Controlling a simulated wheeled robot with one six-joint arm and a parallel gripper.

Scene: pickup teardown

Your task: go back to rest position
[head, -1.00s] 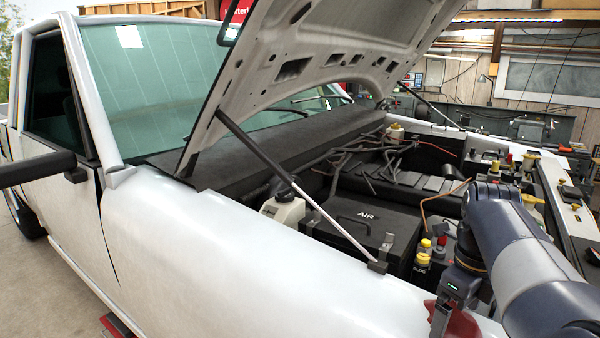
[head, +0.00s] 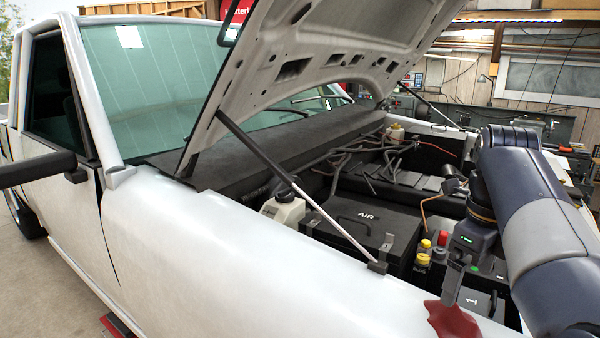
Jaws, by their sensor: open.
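My gripper (head: 453,294) hangs at the end of my arm at the lower right of the head view. It is over the near front corner of the truck's engine bay. One grey finger shows clearly; the other is hard to make out. I see nothing held in it. A dark red cloth-like piece (head: 453,324) lies on the near white fender (head: 230,260), just below the finger in the picture. Whether the finger touches it I cannot tell. My forearm covers the right part of the bay.
The raised hood (head: 330,50) stands over the bay on a strut (head: 300,190). The black AIR box (head: 365,220), a white reservoir (head: 284,208) and yellow-capped bottles (head: 422,262) sit left of my gripper.

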